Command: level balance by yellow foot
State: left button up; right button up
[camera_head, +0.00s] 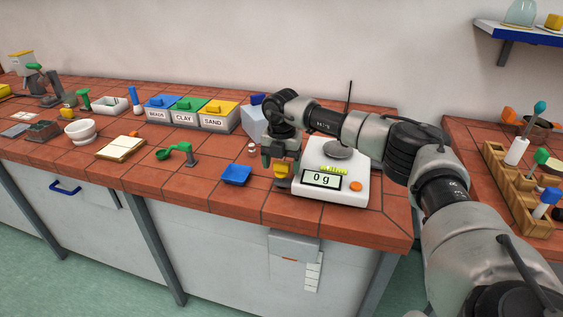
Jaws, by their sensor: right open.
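The white balance (341,203) stands near the right end of the tiled bench, with a grey round pan and a display (321,180) reading "0 g". A yellow-green strip (334,170) shows behind the display. The yellow foot (282,170) is at the balance's left side. My right gripper (281,163) is open and points down right at the yellow foot; its fingers partly hide it. I cannot tell whether they touch it. My left gripper is not in view.
A blue tray (236,175) and a green scoop (177,152) lie left of the balance. Bins marked beads, clay and sand (219,116) stand behind. A grey-blue box (253,121) is behind the gripper. A wooden rack (510,190) sits on the right bench, across a gap.

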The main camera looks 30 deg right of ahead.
jog(key=c, duration=0.9)
jog(key=shift+n, duration=0.3)
jog(key=n+p, duration=0.1)
jog(key=n, duration=0.2)
jog(key=shift+n, duration=0.3)
jog(key=n, duration=0.4)
jog(key=shift+n, duration=0.3)
jog(key=n, duration=0.4)
jog(key=shift+n, duration=2.5)
